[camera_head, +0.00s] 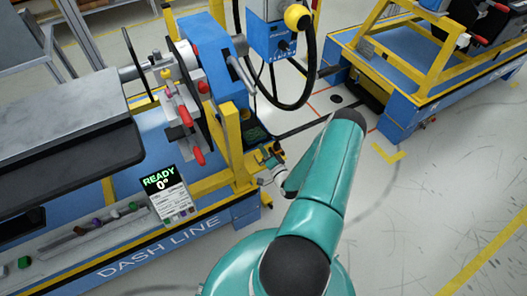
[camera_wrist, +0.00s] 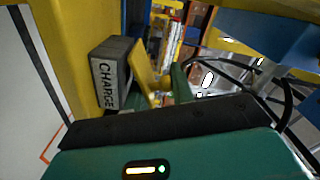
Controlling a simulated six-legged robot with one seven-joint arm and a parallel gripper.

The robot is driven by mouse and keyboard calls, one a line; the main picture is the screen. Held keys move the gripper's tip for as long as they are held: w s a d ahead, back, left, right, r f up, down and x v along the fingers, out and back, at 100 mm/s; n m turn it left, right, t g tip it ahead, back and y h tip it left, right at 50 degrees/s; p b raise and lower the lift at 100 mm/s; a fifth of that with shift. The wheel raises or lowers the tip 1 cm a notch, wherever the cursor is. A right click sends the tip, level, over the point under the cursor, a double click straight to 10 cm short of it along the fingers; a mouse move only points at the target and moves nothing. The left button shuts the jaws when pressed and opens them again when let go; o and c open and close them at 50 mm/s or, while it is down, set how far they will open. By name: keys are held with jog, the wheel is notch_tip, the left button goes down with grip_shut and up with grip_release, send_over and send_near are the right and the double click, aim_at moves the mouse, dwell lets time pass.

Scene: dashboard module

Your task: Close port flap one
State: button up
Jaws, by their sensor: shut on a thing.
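My gripper (camera_head: 270,155) is at the lower end of the yellow post, at the right end of the blue dash line stand. I cannot tell whether that part is port flap one. No flap can be made out clearly in either view.
The yellow post (camera_head: 232,140) stands close beside my gripper. A black hose (camera_head: 305,95) loops from a blue control box (camera_head: 271,38) behind it. A display (camera_head: 164,192) reads READY 0°. A second blue and yellow stand (camera_head: 405,115) is at right; open floor lies lower right.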

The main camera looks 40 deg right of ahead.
jog(key=shift+a, duration=0.1)
jog(key=o, duration=0.9)
